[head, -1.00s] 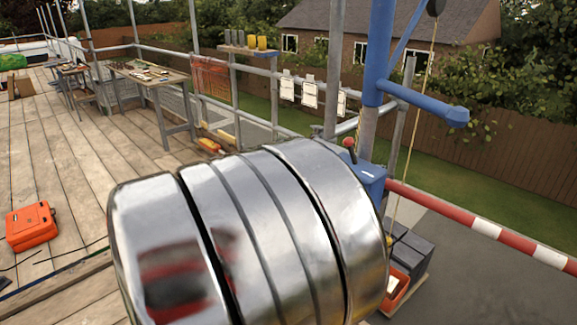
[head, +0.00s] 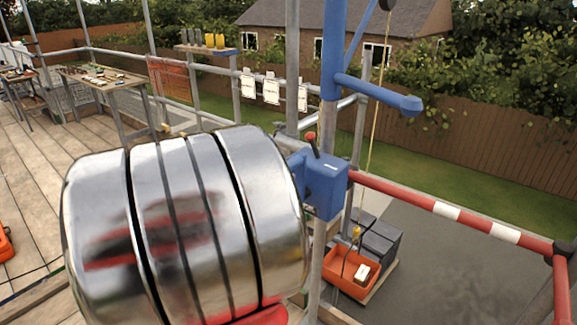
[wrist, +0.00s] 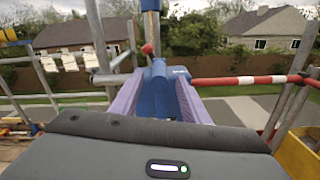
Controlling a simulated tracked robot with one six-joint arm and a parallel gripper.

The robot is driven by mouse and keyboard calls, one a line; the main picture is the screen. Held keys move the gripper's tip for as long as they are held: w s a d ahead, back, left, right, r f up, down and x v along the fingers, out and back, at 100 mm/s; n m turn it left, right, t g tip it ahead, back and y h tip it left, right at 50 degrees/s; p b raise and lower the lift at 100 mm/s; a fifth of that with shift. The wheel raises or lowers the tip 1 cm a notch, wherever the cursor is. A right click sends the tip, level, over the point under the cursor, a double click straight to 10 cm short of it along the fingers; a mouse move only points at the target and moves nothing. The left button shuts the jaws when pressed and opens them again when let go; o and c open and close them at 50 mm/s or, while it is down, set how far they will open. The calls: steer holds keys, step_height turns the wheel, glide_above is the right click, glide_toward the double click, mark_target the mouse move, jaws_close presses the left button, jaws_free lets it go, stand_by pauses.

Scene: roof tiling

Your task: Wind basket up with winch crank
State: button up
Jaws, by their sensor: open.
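The blue winch (head: 325,185) is mounted on the scaffold post, with the crank's red knob (head: 311,137) at its upper left. The orange basket (head: 340,265) is low beside the dark stacks, below the rope (head: 374,110) and a yellow hook. A pale item lies in the basket. In the wrist view, my gripper (wrist: 158,78) is open and points at the blue winch (wrist: 159,88). The red knob (wrist: 147,49) appears just beyond and above the fingers, not between them. In the head view, my silver arm hides the gripper.
A red-and-white barrier rail (head: 447,211) runs right from the winch. A blue hoist post with a side arm (head: 380,94) rises above it. Dark stacks (head: 380,240) stand on a pallet below. A worktable (head: 115,80) stands on the planked deck at left.

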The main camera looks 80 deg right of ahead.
steer(key=shift+x, duration=2.9)
steer(key=shift+c, duration=0.5)
jaws_close()
steer(key=shift+s, duration=0.1)
